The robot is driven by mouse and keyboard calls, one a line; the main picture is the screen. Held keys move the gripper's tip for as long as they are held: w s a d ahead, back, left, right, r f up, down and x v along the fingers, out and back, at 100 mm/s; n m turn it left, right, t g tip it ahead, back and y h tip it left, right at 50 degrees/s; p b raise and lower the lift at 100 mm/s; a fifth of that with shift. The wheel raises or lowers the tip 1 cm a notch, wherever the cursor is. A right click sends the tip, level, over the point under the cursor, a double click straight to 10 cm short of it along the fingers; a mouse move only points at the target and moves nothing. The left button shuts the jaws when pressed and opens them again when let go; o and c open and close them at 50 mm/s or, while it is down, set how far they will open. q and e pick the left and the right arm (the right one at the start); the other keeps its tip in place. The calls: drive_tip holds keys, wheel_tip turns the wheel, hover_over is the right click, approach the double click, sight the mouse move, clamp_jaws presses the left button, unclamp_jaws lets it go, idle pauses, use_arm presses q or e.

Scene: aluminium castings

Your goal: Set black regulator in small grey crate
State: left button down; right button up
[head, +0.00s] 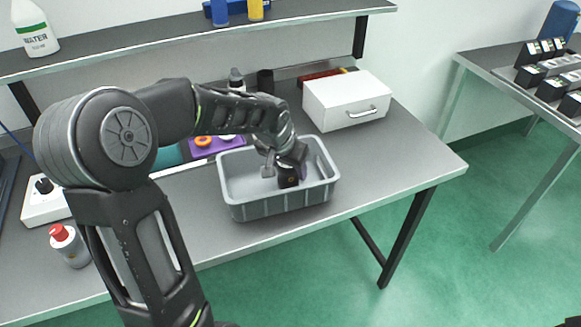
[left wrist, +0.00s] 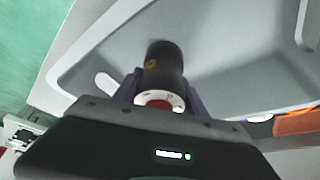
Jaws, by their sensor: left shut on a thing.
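The small grey crate (head: 283,209) stands on the grey workbench in the head view. Its wall and floor also show in the left wrist view (left wrist: 215,50). The black regulator (left wrist: 163,66) is a dark cylinder with a white and red end, seen in the left wrist view between the fingers. It also shows in the head view (head: 288,180), inside the crate's outline. My left gripper (head: 283,170) reaches down into the crate and is shut on the regulator. I cannot tell whether the regulator touches the crate floor. My right gripper is not in view.
A white box with a handle (head: 345,100) stands right behind the crate. A purple tray (head: 213,146) with an orange ring lies behind it on the left. A red-capped bottle (head: 70,246) stands at the left. The bench to the crate's right is clear.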

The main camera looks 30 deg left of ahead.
use_arm(q)
drive_tip(key=shift+f, duration=0.2)
drive_tip(key=c, duration=0.6)
unclamp_jaws()
drive_tip(key=shift+c, duration=0.2)
drive_tip(key=shift+r, duration=0.15)
drive_tip(key=shift+r, duration=0.2)
drive_tip(key=v, duration=1.1)
drive_tip(key=shift+s+r+b, duration=0.15)
drive_tip(key=shift+r+b, duration=0.2)
drive_tip(key=shift+b, duration=0.05)
